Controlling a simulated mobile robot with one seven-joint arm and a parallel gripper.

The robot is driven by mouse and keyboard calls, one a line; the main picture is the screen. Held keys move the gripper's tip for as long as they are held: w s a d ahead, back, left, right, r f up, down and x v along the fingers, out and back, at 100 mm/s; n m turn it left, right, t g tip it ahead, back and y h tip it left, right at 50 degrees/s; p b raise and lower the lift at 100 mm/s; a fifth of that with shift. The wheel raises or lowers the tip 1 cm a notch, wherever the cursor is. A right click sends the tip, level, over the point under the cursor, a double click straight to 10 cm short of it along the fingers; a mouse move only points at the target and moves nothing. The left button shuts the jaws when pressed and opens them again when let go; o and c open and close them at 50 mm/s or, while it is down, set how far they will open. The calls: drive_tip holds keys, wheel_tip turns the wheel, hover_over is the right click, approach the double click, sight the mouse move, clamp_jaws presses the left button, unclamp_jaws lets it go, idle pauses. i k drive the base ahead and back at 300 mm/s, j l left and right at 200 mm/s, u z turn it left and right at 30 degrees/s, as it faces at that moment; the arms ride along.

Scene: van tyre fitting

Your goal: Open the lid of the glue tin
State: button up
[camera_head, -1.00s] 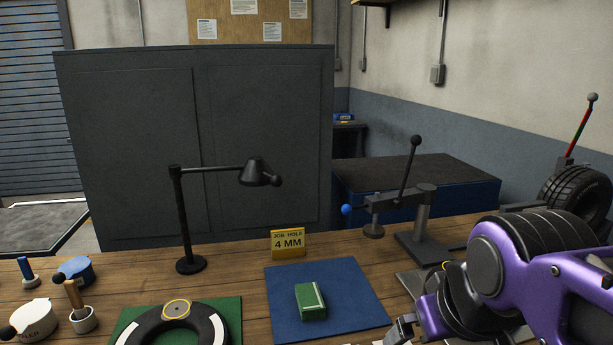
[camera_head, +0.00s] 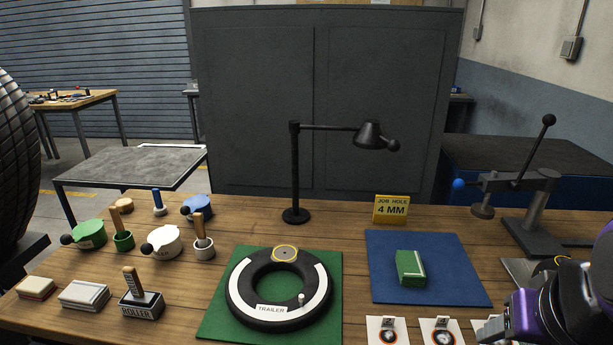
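Three lidded tins with black ball knobs stand at the left of the bench in the head view: a green tin (camera_head: 90,235), a white tin (camera_head: 165,243) and a blue tin (camera_head: 198,207). Their lids look shut. The lettering is too small to tell which one is the glue tin. My gripper (camera_head: 508,322) is at the lower right edge, far to the right of the tins. Only a dark and purple part of it shows, and its fingertips cannot be made out.
A tyre ring marked TRAILER (camera_head: 245,300) lies on a green mat (camera_head: 215,325). A green box (camera_head: 410,268) rests on a blue mat (camera_head: 455,285). A lamp (camera_head: 295,175), a yellow sign (camera_head: 391,209), brushes in pots and a roller (camera_head: 142,305) stand around.

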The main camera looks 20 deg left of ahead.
sight(88, 228)
drive_tip(key=k+j, duration=0.2)
drive_tip(key=j, duration=0.15)
drive_tip(key=k+j+u, duration=0.15)
drive_tip(key=u, duration=0.45)
drive_tip(key=j+u, duration=0.15)
drive_tip(key=u, duration=0.7)
drive_tip(key=j+u, duration=0.15)
drive_tip(key=u, duration=0.3)
drive_tip(key=i+j, duration=0.2)
drive_tip(key=j, duration=0.2)
drive_tip(key=i+j+u, duration=0.1)
drive_tip(key=j, duration=0.25)
drive_tip(key=i+j, duration=0.55)
drive_tip(key=j, duration=0.2)
drive_tip(key=i+j+u, duration=0.1)
drive_tip(key=i+j, duration=0.6)
drive_tip(key=k+l, duration=0.45)
drive_tip(key=k, duration=0.2)
